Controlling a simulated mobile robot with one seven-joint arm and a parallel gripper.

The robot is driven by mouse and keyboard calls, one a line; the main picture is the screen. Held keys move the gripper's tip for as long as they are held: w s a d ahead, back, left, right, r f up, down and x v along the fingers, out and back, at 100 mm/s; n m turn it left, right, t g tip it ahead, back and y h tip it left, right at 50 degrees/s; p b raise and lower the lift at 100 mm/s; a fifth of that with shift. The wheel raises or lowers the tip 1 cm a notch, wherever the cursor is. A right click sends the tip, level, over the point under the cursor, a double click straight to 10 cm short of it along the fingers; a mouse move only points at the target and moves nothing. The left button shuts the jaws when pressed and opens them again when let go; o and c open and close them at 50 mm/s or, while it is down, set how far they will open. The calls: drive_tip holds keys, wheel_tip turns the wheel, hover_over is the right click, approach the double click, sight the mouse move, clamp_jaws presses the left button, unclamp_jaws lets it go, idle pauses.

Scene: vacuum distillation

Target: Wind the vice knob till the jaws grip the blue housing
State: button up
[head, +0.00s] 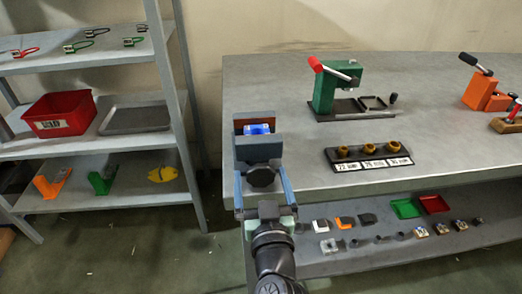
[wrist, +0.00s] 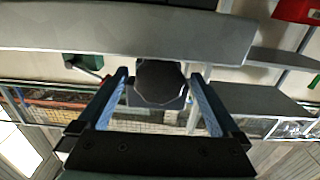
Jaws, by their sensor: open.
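The grey vice (head: 258,152) stands at the left end of the bench, its dark octagonal knob (head: 261,178) facing my arm. The blue housing (head: 259,128) sits between the vice jaws; its lower part is hidden, and I cannot tell whether the jaws touch it. My gripper (head: 260,169) is open, with one blue finger on each side of the knob. In the wrist view the knob (wrist: 161,82) lies between the fingertips of my gripper (wrist: 159,77), with a small gap on each side. The housing cannot be made out there.
A green press (head: 325,88) with a red handle stands farther back on the bench (head: 440,140). A labelled rack (head: 369,158) with brass-coloured parts is right of the vice. An orange device (head: 484,92) is at far right. Shelves (head: 85,58) with trays stand at left.

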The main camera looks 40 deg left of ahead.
drive_tip(key=shift+w+a, duration=0.4)
drive_tip(key=shift+a, duration=0.05)
drive_tip(key=c, duration=1.3)
drive_tip(key=m, duration=0.5)
drive_tip(key=shift+r+m, duration=0.1)
drive_tip(key=shift+m, duration=0.3)
drive_tip(key=shift+p, duration=0.3)
